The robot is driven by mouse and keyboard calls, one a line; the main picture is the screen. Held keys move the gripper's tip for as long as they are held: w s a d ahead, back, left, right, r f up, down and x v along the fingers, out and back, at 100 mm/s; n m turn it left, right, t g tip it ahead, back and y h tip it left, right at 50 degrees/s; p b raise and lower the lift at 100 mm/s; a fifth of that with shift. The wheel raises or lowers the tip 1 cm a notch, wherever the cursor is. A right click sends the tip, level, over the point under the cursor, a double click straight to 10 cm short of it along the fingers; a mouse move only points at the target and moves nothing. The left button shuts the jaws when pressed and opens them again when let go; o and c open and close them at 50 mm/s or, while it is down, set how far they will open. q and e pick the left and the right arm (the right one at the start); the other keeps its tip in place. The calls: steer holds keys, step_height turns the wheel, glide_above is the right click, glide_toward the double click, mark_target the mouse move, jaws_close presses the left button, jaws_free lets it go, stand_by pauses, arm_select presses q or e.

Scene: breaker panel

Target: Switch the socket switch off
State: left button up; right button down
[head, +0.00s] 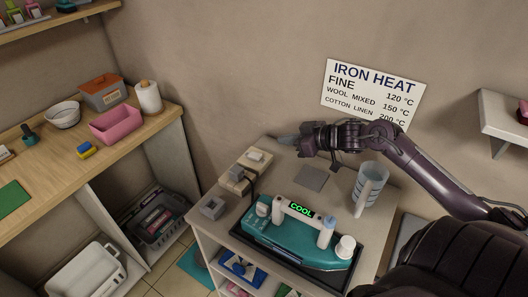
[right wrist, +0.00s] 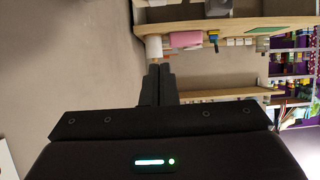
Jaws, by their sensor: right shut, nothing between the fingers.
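The socket block (head: 242,178) is a pale wooden box at the back left of the ironing cabinet top. A white switch (head: 255,155) sits on its far end, and a plug with a dark cord (head: 238,173) is on its nearer end. I cannot tell which way the switch is set. My right gripper (head: 284,139) reaches in from the right, above and behind the block, apart from the switch. Its fingers (right wrist: 159,82) are shut and empty in the right wrist view. My left gripper is not in view.
A teal iron (head: 290,243) with a lit "COOL" display stands in a dark tray at the front. A clear measuring jug (head: 368,184), a grey square pad (head: 312,178) and a small grey box (head: 212,208) are nearby. A wooden counter (head: 60,165) stands left.

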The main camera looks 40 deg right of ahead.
steer(key=p, duration=0.1)
glide_above(263, 160)
steer(key=f, duration=0.4)
steer(key=shift+w+f, duration=0.2)
steer(key=shift+f, duration=0.1)
step_height(263, 160, down, 3)
steer(key=shift+s+f+p, duration=0.1)
steer(key=shift+p, duration=0.7)
steer(key=shift+s+d+f, duration=0.1)
steer(key=shift+s+f, duration=0.05)
steer(key=shift+f, duration=0.45)
